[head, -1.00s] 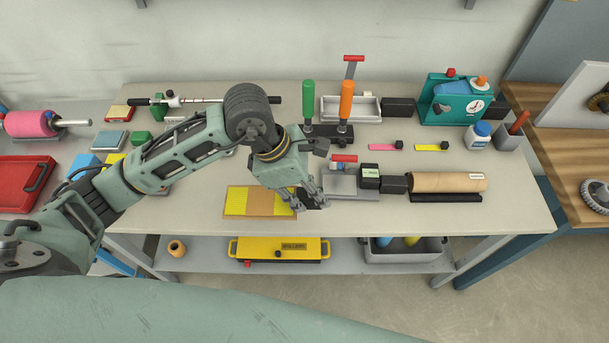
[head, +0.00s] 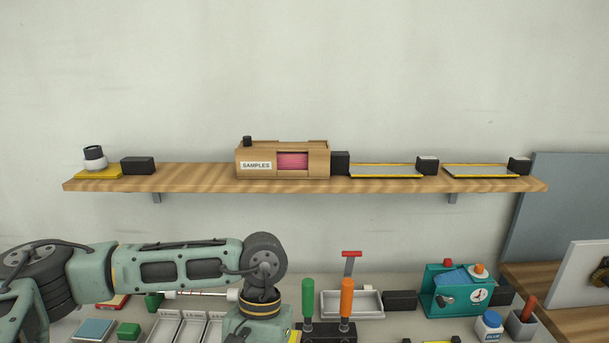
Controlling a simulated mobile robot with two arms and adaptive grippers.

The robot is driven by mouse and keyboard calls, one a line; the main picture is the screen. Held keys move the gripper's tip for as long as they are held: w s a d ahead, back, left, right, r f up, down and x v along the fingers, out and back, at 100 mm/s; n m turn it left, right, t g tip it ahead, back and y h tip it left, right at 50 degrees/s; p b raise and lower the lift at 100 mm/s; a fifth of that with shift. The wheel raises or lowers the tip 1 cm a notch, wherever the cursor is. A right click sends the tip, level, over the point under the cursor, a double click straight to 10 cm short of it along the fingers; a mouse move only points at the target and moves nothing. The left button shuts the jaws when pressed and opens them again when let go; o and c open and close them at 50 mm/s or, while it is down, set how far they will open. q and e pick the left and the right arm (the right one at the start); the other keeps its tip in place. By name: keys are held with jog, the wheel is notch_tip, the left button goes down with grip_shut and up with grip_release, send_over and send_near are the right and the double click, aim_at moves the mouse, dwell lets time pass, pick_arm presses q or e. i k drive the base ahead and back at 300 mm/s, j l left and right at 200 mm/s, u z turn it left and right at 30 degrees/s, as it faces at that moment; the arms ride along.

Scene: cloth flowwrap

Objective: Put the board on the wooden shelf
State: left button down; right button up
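The wooden shelf (head: 195,172) runs along the wall across the head view. My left arm comes in from the left below it, with its wrist cut off by the bottom edge. The fingers of my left gripper are below the picture, so their state does not show. A small yellow piece (head: 294,336) shows right beside the wrist at the bottom edge. It may be part of the yellow and brown board, but too little shows to be sure. My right gripper is not in view.
The shelf's bare stretch lies between a black block (head: 138,165) and the wooden SAMPLES box (head: 256,164). Flat yellow-edged trays (head: 386,171) and black blocks fill its right part. Green (head: 307,300) and orange (head: 347,299) handles stand close right of my wrist.

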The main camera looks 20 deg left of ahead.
aim_at(193, 177)
jog(key=j+z, duration=0.15)
jog(key=j, duration=0.3)
jog(key=j+z, duration=0.15)
jog(key=j, duration=0.3)
jog(key=k+j+z, duration=0.1)
jog(key=j, duration=0.3)
jog(key=k+j+z, duration=0.15)
jog(key=j, duration=0.3)
jog(key=k+j+z, duration=0.15)
jog(key=j, duration=0.25)
jog(key=i, duration=0.05)
